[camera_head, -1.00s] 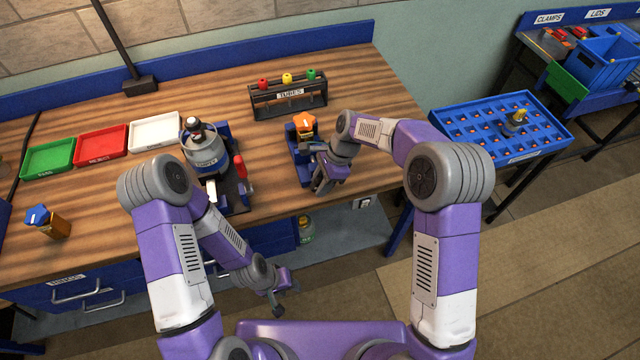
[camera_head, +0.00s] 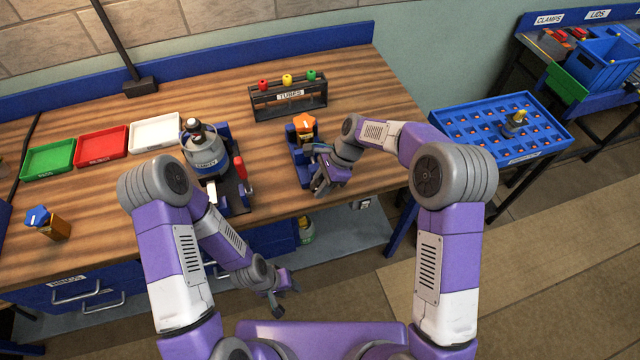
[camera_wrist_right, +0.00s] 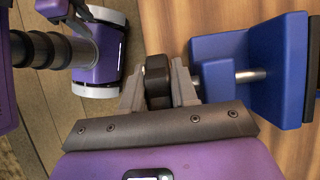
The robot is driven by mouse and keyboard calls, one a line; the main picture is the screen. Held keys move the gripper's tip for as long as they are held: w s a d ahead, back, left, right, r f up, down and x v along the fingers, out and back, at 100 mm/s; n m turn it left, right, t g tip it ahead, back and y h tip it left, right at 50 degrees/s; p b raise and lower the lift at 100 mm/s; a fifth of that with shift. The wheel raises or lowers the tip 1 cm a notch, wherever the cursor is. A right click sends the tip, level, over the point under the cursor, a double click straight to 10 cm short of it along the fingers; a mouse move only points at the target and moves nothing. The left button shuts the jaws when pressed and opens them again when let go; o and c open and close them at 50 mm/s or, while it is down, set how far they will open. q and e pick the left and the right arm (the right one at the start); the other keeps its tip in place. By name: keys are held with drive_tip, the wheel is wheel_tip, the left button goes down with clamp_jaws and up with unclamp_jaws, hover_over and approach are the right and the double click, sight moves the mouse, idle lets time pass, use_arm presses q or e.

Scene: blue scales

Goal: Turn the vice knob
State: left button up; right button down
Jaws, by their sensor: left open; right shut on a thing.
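The blue vice (camera_head: 296,163) stands near the front edge of the workbench, with an orange-topped jar (camera_head: 305,128) at its far end. In the right wrist view the blue vice (camera_wrist_right: 222,72) shows its metal screw rod and a black knob (camera_wrist_right: 157,82). My right gripper (camera_wrist_right: 158,92) is shut on the black knob, one finger on each side. In the head view my right gripper (camera_head: 320,180) is at the near end of the vice, and the knob is hidden there. My left gripper (camera_head: 277,297) is open and empty, low in front of the bench.
A tube rack (camera_head: 290,100) stands behind. White, red and green trays (camera_head: 155,131) lie at left. A blue grid tray (camera_head: 470,125) is at right.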

drive_tip(key=y, duration=0.2)
drive_tip(key=g+y, duration=0.2)
drive_tip(key=y, duration=0.1)
drive_tip(key=shift+w+d+r+y, duration=0.1)
drive_tip(key=shift+d+y, duration=0.15)
drive_tip(key=shift+y, duration=0.05)
idle(0.4)
drive_tip(key=c, duration=1.2)
unclamp_jaws()
drive_tip(key=shift+c, duration=0.2)
drive_tip(key=v, duration=0.7)
drive_tip(key=shift+d+p, duration=0.3)
drive_tip(key=shift+p, duration=0.15)
drive_tip(key=shift+r, duration=0.1)
